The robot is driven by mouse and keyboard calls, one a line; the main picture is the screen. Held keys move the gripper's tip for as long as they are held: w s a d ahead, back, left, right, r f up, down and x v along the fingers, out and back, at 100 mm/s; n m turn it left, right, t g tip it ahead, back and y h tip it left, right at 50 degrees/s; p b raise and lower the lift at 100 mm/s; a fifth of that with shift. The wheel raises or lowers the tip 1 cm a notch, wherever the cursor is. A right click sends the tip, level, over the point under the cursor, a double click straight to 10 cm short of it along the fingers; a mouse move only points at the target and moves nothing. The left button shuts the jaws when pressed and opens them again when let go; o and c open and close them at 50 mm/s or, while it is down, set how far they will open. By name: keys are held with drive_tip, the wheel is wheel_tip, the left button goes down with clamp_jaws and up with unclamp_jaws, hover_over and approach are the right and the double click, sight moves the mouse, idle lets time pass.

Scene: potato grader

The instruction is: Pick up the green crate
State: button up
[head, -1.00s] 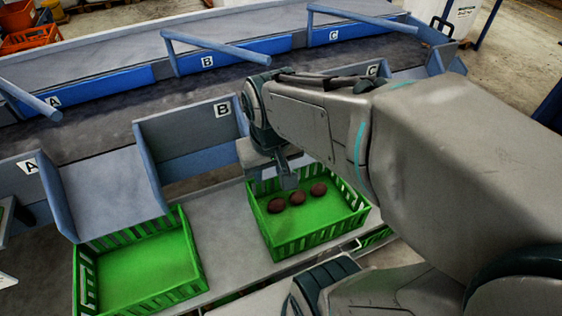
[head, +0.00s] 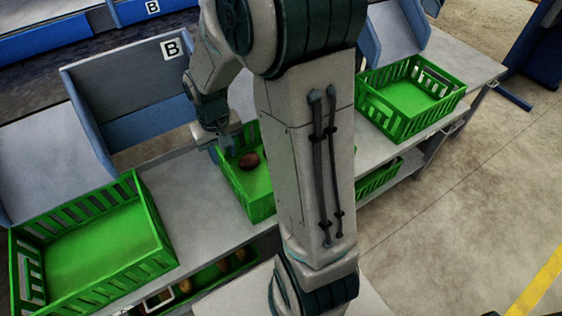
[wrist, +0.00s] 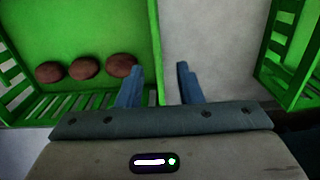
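A green crate (head: 262,208) stands on the grey bench in the middle of the head view, partly hidden behind my arm. A reddish-brown potato (head: 249,160) shows in it. In the wrist view the crate (wrist: 110,22) fills the upper left, with three potatoes (wrist: 85,67) in a row on its floor. My gripper (wrist: 161,84) is open and empty. One finger is over the crate's inside and the other over the grey bench, with the crate's side wall between them. I cannot tell how high the fingers are. In the head view my gripper (head: 226,148) is at the crate's far left side.
Empty green crates stand on the bench at left (head: 150,235) and right (head: 447,103). The wrist view shows another green crate (wrist: 283,50) across a strip of bare bench. A lower crate (head: 378,180) and a crate with potatoes (head: 235,265) sit beneath. Divider B (head: 130,85) stands behind.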

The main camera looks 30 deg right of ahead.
sight(226, 165)
wheel_tip(226, 165, down, 4)
drive_tip(key=shift+r+b, duration=0.1)
drive_tip(key=shift+b, duration=0.25)
drive_tip(key=shift+s+d+f+b, duration=0.1)
drive_tip(key=shift+f+b, duration=0.4)
drive_tip(key=shift+f, duration=0.9)
drive_tip(key=shift+s+d+f+b, duration=0.1)
drive_tip(key=shift+f+b, duration=0.35)
drive_tip(key=shift+f, duration=0.9)
drive_tip(key=shift+c, duration=0.3)
clamp_jaws()
drive_tip(key=shift+w+r, duration=0.1)
drive_tip(key=shift+r, duration=0.05)
